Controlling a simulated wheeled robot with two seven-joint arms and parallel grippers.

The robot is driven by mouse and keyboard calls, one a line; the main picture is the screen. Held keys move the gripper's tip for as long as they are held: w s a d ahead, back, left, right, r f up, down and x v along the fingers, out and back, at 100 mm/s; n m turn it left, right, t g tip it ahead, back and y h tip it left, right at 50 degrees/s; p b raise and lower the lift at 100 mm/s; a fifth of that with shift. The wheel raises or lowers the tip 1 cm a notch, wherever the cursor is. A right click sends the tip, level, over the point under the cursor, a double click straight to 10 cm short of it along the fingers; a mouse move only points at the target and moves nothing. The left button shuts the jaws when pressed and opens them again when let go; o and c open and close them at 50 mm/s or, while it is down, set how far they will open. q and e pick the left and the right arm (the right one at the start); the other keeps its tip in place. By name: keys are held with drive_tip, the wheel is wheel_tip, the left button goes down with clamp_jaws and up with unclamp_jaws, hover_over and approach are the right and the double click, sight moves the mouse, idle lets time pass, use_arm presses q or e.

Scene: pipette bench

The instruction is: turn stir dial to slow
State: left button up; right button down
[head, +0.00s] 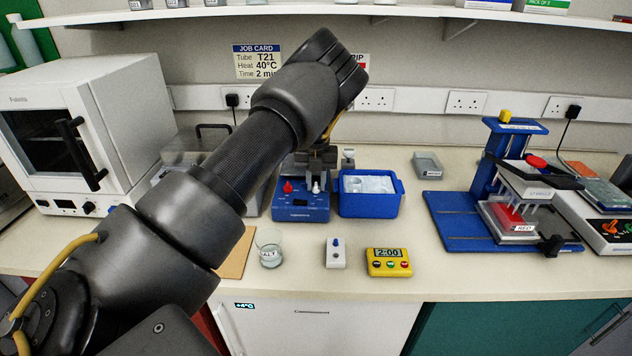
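A blue stirrer hotplate unit (301,208) stands on the bench near the middle of the head view. Its front panel has a red dial (287,187) on the left and a white dial (316,187) on the right. Which dial is for stirring cannot be read here. My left gripper (317,172) points down just above and behind the white dial. Its fingertips are small and dark, so I cannot tell whether they are open, shut or touching the dial. My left arm hides the unit's back part. My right gripper is not in view.
A blue ice tray (371,205) stands close to the unit's right. In front are a glass beaker (269,252), a small white switch box (335,252) and a yellow timer (388,262) reading 2:00. A white oven (130,90) is at left.

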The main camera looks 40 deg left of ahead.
use_arm(q)
clamp_jaws()
drive_tip(key=shift+m, duration=0.3)
drive_tip(key=m, duration=0.3)
drive_tip(key=shift+p, duration=0.3)
drive_tip(key=m, duration=0.4)
drive_tip(key=shift+m, duration=0.3)
drive_tip(key=m, duration=0.3)
drive_tip(key=shift+m+p, duration=0.3)
drive_tip(key=m+p, duration=0.1)
drive_tip(key=m, duration=0.2)
drive_tip(key=shift+m+p, duration=0.75)
drive_tip(key=shift+m, duration=0.65)
drive_tip(key=shift+f, duration=0.1)
